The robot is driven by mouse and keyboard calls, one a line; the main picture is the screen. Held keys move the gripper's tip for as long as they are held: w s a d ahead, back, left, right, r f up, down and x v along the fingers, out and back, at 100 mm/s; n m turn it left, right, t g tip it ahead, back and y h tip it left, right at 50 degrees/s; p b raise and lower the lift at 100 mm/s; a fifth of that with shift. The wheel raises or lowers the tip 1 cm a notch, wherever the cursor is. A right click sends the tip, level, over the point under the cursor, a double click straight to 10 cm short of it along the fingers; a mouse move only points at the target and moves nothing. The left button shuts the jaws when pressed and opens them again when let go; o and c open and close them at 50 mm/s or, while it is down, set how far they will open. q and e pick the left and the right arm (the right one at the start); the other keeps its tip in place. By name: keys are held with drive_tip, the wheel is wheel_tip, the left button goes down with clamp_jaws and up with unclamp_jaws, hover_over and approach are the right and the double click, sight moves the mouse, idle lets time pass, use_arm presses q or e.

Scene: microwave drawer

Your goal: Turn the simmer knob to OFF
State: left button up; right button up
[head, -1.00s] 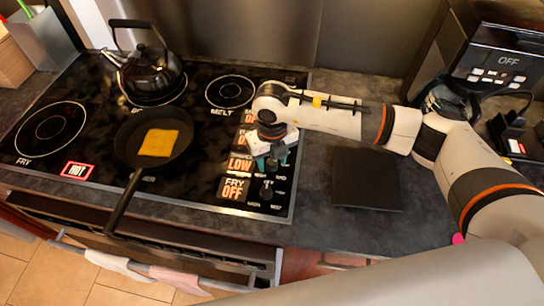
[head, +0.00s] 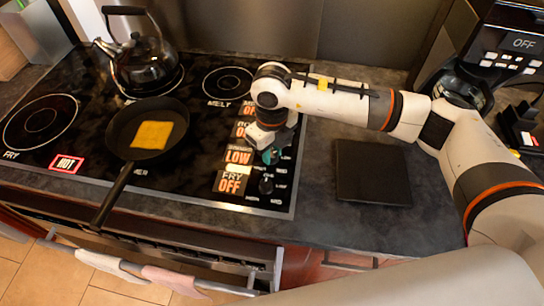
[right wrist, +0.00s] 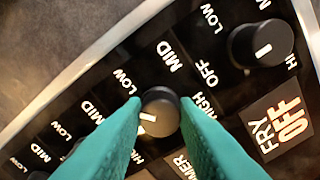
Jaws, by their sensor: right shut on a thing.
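The simmer knob (right wrist: 160,112) is a small black dial with a white mark, seen in the right wrist view between the teal fingers of my right gripper (right wrist: 160,108). The fingers are shut on its sides. Its white mark points left in that view. In the head view my right gripper (head: 270,155) is over the control strip at the cooktop's right side and hides the knob. The orange simmer display (head: 238,157) beside it reads LOW. My left gripper is not in view.
The fry knob (right wrist: 260,45) is close by; its display (head: 231,183) reads OFF. A black pan (head: 120,135) with an orange-yellow square sits on the cooktop, near a kettle (head: 147,65). A dark square pad (head: 372,172) lies on the counter to the right.

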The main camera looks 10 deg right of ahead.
sight(272, 153)
drive_tip(key=n+b, duration=0.7)
drive_tip(key=b, duration=0.2)
drive_tip(key=shift+f+n+b, duration=0.15)
drive_tip(key=shift+n+b, duration=0.2)
drive_tip(key=shift+n, duration=0.05)
drive_tip(key=shift+r+n+b, duration=0.25)
drive_tip(key=shift+n+b, duration=0.85)
drive_tip(key=shift+n, duration=0.1)
drive_tip(key=o, duration=1)
wheel_tip(272, 153, up, 12)
drive_tip(key=shift+b, duration=0.4)
